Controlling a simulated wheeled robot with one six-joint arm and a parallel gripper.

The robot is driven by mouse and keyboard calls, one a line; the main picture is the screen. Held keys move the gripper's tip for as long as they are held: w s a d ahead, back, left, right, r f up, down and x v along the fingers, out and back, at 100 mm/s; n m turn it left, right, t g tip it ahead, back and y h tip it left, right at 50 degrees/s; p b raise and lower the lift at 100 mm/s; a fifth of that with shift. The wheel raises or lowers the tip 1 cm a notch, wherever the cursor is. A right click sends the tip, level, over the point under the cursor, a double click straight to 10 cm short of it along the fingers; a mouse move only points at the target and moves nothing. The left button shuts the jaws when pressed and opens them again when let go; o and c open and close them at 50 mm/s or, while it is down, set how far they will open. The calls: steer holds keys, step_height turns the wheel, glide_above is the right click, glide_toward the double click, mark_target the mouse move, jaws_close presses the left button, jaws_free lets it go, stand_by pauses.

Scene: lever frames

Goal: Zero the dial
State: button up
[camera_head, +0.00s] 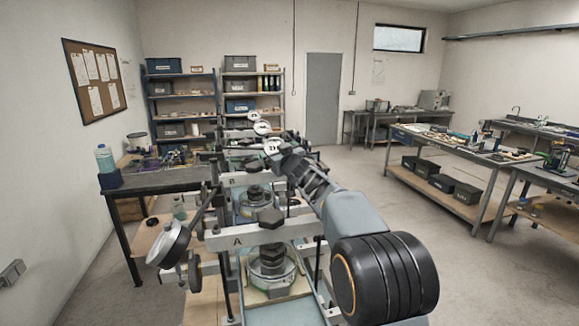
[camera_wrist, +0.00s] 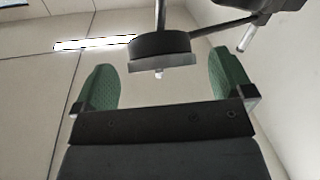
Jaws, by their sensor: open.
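Several lever frames stand in a row in the head view. The nearest, frame A (camera_head: 238,240), has a round dial (camera_head: 168,243) tilted at its left end, its face mostly turned away. Smaller white-faced dials (camera_head: 262,128) show farther back; their readings are too small to tell. My gripper (camera_head: 273,151) is at the far end of my arm, by the farther frames, and its fingers are hard to make out there. In the wrist view my gripper (camera_wrist: 162,88) has two green fingers wide apart. A dark round part (camera_wrist: 160,48) on a rod shows between and beyond them, apart from both.
A dark bench (camera_head: 160,180) with a bottle (camera_head: 105,158) stands at the left. Shelves (camera_head: 182,105) are at the back. Workbenches (camera_head: 450,145) line the right, with open floor (camera_head: 390,205) between. A dark-and-pale part (camera_wrist: 265,12) is at the wrist view's upper right.

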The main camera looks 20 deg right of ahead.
steer(key=s+d+b, duration=0.1)
steer(key=s, duration=1)
steer(key=shift+d+b, duration=0.35)
steer(key=shift+d, duration=0.05)
steer(key=shift+f, duration=0.1)
